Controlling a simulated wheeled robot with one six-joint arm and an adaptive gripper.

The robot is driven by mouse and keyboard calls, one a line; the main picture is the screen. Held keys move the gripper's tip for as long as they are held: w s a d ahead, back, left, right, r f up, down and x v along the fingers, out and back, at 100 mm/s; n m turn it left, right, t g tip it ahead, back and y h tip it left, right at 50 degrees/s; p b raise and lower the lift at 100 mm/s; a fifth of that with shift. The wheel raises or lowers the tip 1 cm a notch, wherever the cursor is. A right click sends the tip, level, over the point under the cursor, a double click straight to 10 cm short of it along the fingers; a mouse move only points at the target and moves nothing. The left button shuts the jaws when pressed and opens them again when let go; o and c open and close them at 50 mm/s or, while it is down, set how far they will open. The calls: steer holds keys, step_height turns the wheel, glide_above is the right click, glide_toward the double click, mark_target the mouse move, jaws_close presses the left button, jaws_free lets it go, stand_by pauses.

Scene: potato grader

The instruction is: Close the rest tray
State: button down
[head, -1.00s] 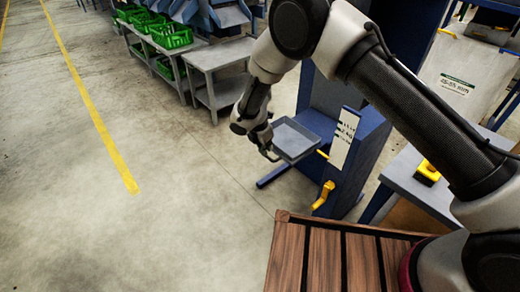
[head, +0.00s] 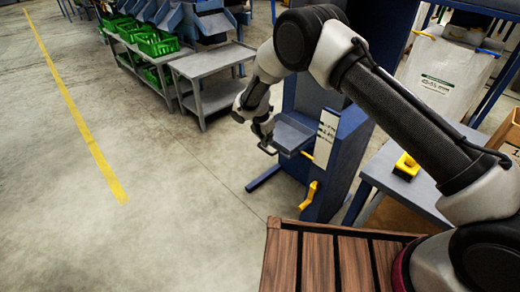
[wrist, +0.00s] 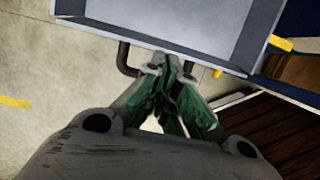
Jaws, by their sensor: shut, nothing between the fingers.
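The rest tray (head: 295,133) is a shallow grey tray sticking out of the blue grader stand, partly slid in. Its floor and pale front rim also show in the wrist view (wrist: 150,43). A dark bar handle (wrist: 123,60) runs along its front, partly hidden by my fingers. My gripper (wrist: 165,66) is shut and empty, with its fingertips at the front of the tray, close to or against the handle. In the head view my gripper (head: 266,143) is at the tray's left, outer side.
The blue stand (head: 340,165) carries a white label and a yellow lever (head: 309,195). A brown slatted surface (head: 330,262) lies in front. Grey tables with green crates (head: 158,44) stand behind left. A side table (head: 400,185) bears a yellow-black object (head: 406,167). The left floor is clear.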

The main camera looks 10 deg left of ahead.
glide_toward(289, 134)
steer(key=x, duration=0.5)
steer(key=shift+w, duration=0.1)
